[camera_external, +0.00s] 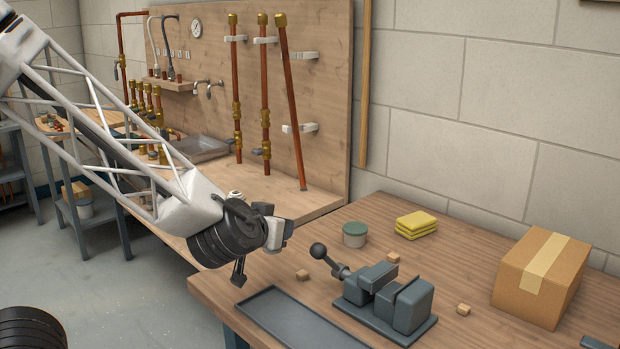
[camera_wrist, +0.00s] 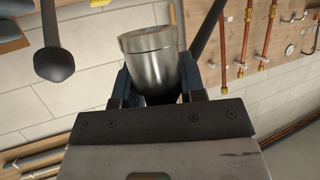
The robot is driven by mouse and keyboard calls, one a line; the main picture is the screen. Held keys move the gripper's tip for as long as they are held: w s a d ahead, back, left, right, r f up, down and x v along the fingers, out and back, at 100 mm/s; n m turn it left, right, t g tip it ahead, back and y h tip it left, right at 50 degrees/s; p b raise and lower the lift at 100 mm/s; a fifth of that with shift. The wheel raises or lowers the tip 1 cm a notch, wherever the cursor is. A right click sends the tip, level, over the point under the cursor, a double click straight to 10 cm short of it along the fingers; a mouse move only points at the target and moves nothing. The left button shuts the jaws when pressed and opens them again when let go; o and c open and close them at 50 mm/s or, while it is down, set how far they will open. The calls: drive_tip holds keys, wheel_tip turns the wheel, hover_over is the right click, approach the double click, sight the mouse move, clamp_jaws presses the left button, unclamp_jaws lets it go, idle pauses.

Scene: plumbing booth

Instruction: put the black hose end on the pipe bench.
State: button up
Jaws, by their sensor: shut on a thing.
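My gripper (camera_wrist: 150,85) is shut on a silver metal cylinder (camera_wrist: 148,60), gripped between its two dark fingers. I cannot tell whether this cylinder belongs to the black hose end; no separate black hose end is clearly seen. A dark bar (camera_wrist: 207,28) slants up beside the right finger. In the external view my gripper (camera_external: 281,232) is in the air near the left edge of the front workbench, and what it holds is hard to make out. The pipe bench (camera_external: 306,207), with a wooden top and upright copper pipes, stands behind it.
The front workbench (camera_external: 445,243) carries a grey vise (camera_external: 408,304), a shallow tray (camera_external: 300,322), a cardboard box (camera_external: 541,279), yellow sponges (camera_external: 416,225), a lidded tin (camera_external: 355,235) and small wood blocks. A leaning pipe (camera_external: 292,105) ends on the pipe bench top.

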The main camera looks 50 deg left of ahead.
drive_tip(key=w+a+f+n+g+y, duration=0.2)
drive_tip(key=w+a, duration=0.5)
drive_tip(key=a, duration=0.5)
drive_tip(key=w+a+f+n+g+y, duration=0.2)
drive_tip(key=w+a, duration=0.6)
drive_tip(key=a, duration=0.4)
drive_tip(key=w+a+f+n+g+y, duration=0.1)
drive_tip(key=w+a+n+g+y, duration=0.3)
drive_tip(key=a, duration=0.8)
drive_tip(key=w+n+g, duration=0.1)
drive_tip(key=w+n, duration=0.1)
drive_tip(key=w, duration=0.1)
drive_tip(key=shift+w+a+f+n, duration=0.25)
drive_tip(key=shift+w+f+n, duration=0.15)
drive_tip(key=shift+f, duration=0.1)
drive_tip(key=shift+f, duration=3.05)
drive_tip(key=shift+f, duration=1.85)
drive_tip(key=shift+f+y, duration=0.15)
drive_tip(key=shift+y, duration=0.15)
